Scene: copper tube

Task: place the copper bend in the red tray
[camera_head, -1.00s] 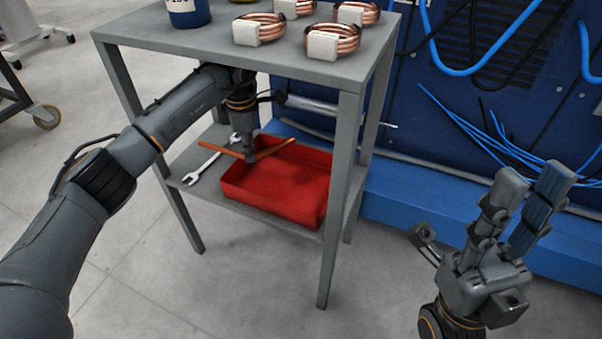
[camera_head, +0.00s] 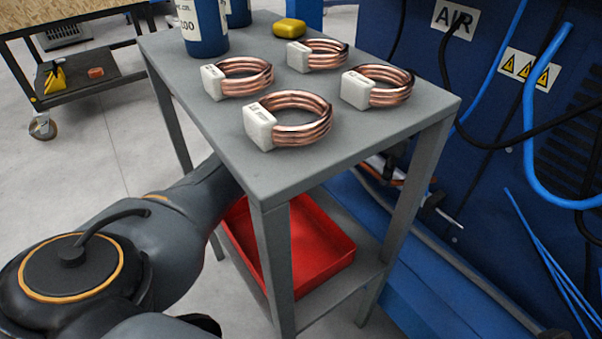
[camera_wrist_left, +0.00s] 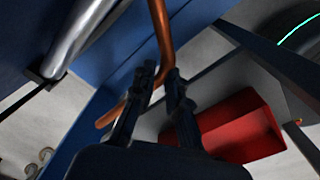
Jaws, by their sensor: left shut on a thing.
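The copper bend (camera_wrist_left: 162,40) is a bent orange-brown tube in the left wrist view. It lies between the two dark fingers of my left gripper (camera_wrist_left: 160,85), which is shut on it. The red tray (camera_wrist_left: 238,128) shows below and to the right of the fingers, with the bend apart from it. In the head view the red tray (camera_head: 318,242) sits on the lower shelf, partly hidden by a table leg. My left arm reaches in behind the table there, and the tabletop hides most of its far end. My right gripper is out of view.
The grey table (camera_head: 222,142) carries several copper coils with white blocks, blue containers (camera_head: 203,28) and a yellow item (camera_head: 289,28). Its legs and top edge stand close to my left arm. A blue panel with hoses is on the right.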

